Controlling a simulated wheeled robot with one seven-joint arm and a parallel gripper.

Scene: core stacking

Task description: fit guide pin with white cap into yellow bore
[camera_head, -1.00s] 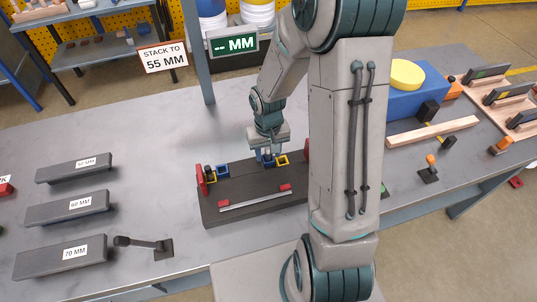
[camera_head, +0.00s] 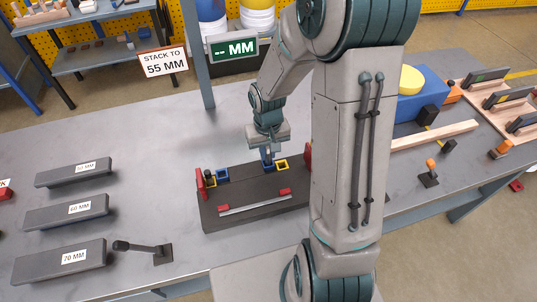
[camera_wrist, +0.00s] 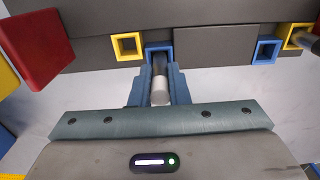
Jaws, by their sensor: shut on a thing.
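My gripper (camera_wrist: 161,88) is shut on a guide pin, whose pale whitish cap (camera_wrist: 160,98) faces the wrist camera. In the head view my gripper (camera_head: 267,157) is over the back of the dark fixture (camera_head: 250,190). The wrist view shows it in front of a blue bore (camera_wrist: 158,48); whether the pin's hidden end is inside cannot be told. A square yellow bore (camera_wrist: 128,46) stands close on the left in the wrist view and to the gripper's right in the head view (camera_head: 282,164). It looks empty.
Another blue bore (camera_wrist: 265,50) and another yellow bore (camera_wrist: 295,36) with a pin at it are on the wrist view's right. Red end blocks (camera_wrist: 42,45) flank the fixture. Grey blocks (camera_head: 66,210) lie left; a blue box (camera_head: 408,108) stands right.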

